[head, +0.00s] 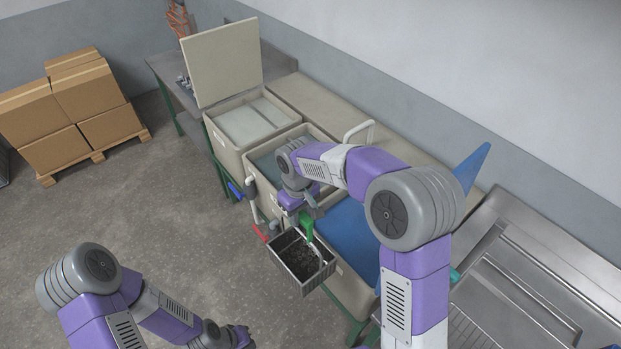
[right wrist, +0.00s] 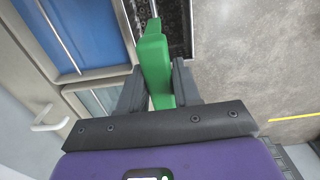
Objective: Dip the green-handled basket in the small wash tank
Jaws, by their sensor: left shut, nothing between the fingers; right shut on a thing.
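The basket (head: 297,265) is a grey metal box with dark small parts in it and a green handle (head: 307,226). My right gripper (head: 304,208) is shut on the green handle, which also shows between the fingers in the right wrist view (right wrist: 155,65). The basket hangs in front of the tank row, apart from the floor. A pale tank with grey-blue liquid (head: 262,160) stands behind my right forearm, which hides part of it. I cannot tell for sure which tank is the small wash tank. My left gripper (head: 240,338) is shut and empty, low over the floor.
A tank with a raised lid (head: 222,62) stands at the left end of the row. A blue surface (head: 350,240) lies right of the basket. A steel sink bench (head: 530,270) is at right. Boxes (head: 80,100) stand at far left. The floor (head: 150,220) is clear.

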